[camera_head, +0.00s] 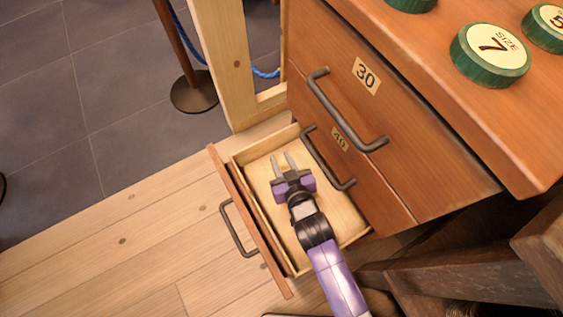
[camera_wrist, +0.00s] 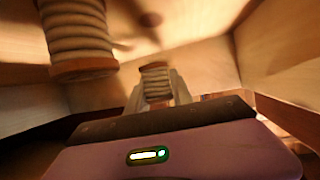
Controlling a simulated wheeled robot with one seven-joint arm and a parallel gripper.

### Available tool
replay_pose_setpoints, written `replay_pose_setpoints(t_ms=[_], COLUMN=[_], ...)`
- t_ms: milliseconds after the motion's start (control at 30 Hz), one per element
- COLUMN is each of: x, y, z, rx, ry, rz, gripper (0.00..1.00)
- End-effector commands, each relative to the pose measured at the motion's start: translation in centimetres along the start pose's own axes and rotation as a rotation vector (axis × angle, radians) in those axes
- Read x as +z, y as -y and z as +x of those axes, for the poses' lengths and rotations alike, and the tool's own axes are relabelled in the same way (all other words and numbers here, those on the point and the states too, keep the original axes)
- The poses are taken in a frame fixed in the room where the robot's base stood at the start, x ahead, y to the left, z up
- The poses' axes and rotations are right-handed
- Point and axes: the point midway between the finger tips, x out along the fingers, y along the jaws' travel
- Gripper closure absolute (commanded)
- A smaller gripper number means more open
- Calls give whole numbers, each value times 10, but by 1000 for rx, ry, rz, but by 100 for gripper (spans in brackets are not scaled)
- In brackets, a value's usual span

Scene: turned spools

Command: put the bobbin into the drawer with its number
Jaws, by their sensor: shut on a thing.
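The bottom drawer (camera_head: 247,222) of the wooden cabinet is pulled open, with a pale inside; its number does not show. My gripper (camera_head: 283,163) is over or inside this drawer, its fingers pointing toward the back of the picture. In the wrist view a small bobbin (camera_wrist: 155,84) wound with pale thread sits between my fingers, which are shut on it. The held bobbin cannot be made out in the head view. A larger-looking thread-wound bobbin (camera_wrist: 76,32) with a reddish-brown flange shows at upper left in the wrist view.
Green discs, one reading size 7 (camera_head: 490,54), lie on the top. A wooden post (camera_head: 226,65) and a round-based stand (camera_head: 194,93) are beyond the drawer.

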Motion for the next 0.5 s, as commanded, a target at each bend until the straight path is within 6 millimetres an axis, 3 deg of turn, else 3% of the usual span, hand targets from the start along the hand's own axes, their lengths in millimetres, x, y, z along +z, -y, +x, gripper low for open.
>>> replay_pose_setpoints(t_ms=[500], x=[7], y=[0], z=[4], rx=[0], ry=[-2], rz=[0], gripper=[100])
